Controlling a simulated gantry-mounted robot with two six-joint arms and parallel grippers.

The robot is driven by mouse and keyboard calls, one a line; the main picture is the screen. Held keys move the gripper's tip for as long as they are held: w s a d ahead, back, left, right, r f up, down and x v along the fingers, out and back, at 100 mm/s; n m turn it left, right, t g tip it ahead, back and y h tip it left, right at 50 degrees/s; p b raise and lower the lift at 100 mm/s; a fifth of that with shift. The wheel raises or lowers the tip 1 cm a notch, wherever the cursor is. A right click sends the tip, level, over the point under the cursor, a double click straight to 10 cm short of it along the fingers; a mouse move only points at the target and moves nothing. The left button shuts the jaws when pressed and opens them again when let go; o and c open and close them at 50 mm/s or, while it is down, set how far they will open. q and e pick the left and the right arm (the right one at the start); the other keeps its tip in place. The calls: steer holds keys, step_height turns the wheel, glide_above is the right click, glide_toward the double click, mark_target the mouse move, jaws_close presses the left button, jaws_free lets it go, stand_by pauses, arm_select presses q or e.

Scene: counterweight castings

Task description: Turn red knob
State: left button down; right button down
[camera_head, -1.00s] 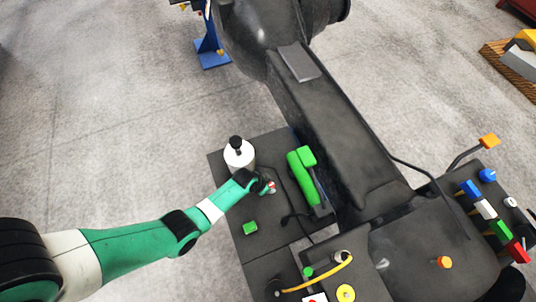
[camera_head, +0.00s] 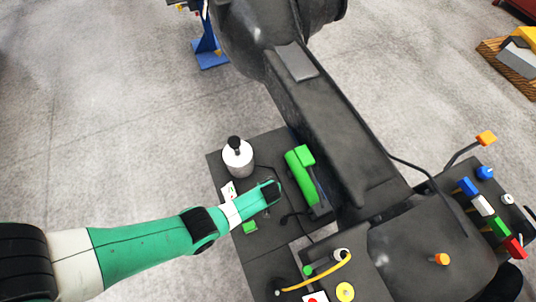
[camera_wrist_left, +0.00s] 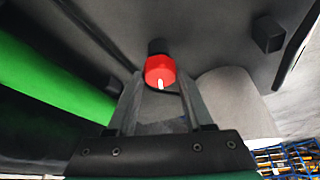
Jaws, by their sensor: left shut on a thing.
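The red knob (camera_wrist_left: 160,66), with a white mark on its face, shows in the left wrist view between the tips of my left gripper (camera_wrist_left: 160,82), which is shut on it. A dark stem shows behind the knob. In the head view, my left gripper (camera_head: 272,190) reaches over the dark console (camera_head: 262,262), and its hand hides the knob there. My right gripper is in neither view.
A green lever (camera_head: 301,176) stands just right of my left gripper. A white bottle-like part with a black top (camera_head: 238,158) stands behind it. A green button (camera_head: 249,227) is in front, near my forearm. A yellow handle (camera_head: 322,280) lies farther forward.

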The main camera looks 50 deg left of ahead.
arm_select(q)
steer(key=shift+n+g, duration=0.6)
steer(key=shift+n, duration=0.9)
steer(key=shift+c, duration=1.5)
jaws_free()
steer(key=shift+y, duration=0.3)
steer(key=shift+r, duration=0.1)
